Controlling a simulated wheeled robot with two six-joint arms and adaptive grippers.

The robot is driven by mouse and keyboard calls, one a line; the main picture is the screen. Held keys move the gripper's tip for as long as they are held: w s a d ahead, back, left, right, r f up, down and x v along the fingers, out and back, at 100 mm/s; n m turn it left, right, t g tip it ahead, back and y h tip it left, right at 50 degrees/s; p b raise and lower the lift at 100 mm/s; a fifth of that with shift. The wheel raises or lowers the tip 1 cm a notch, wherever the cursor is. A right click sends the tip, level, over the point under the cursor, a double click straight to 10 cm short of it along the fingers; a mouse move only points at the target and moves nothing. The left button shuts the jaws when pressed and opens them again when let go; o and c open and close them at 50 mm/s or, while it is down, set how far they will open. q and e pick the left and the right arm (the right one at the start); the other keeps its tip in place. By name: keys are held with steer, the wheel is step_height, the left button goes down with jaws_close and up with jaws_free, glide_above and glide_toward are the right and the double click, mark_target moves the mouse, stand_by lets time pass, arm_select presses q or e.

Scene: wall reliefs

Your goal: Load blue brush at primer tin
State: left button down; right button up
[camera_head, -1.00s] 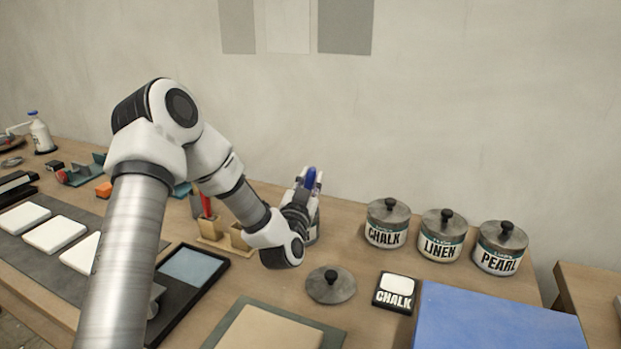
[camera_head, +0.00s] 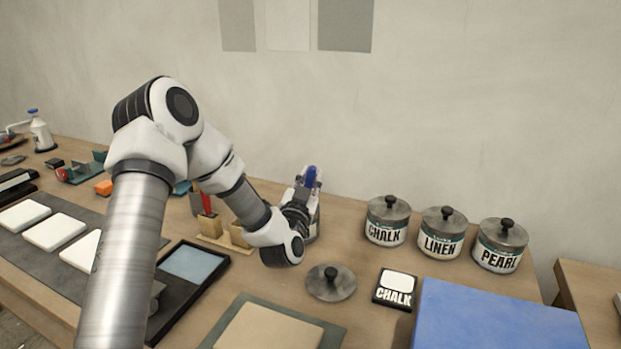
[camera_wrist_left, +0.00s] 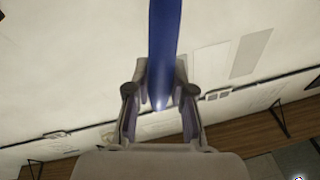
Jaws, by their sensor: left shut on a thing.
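The blue brush (camera_head: 311,177) stands roughly upright in my left gripper (camera_head: 305,190), with its blue handle showing above the fingers. In the left wrist view the blue brush (camera_wrist_left: 164,50) runs up between the two fingers of my left gripper (camera_wrist_left: 160,98), which are shut on it. The brush's lower end is hidden. A tin (camera_head: 316,226) stands behind and below the gripper, mostly covered by it; its label cannot be read, and I cannot tell whether the bristles are inside it. A loose lid (camera_head: 331,282) with a black knob lies in front. My right gripper is not in view.
Lidded tins marked CHALK (camera_head: 387,220), LINEN (camera_head: 442,233) and PEARL (camera_head: 499,245) stand to the right. A CHALK card (camera_head: 395,290) and a blue panel (camera_head: 490,322) lie before them. A wooden holder (camera_head: 211,226) with a red-handled brush and a black tray (camera_head: 212,280) are at left.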

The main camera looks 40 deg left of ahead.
arm_select(q)
steer(key=shift+f, duration=0.35)
stand_by(0.7)
step_height(320, 180, up, 7)
steer(key=p, duration=0.5)
steer(key=shift+r+p, duration=0.1)
steer(key=shift+p, duration=0.25)
stand_by(0.5)
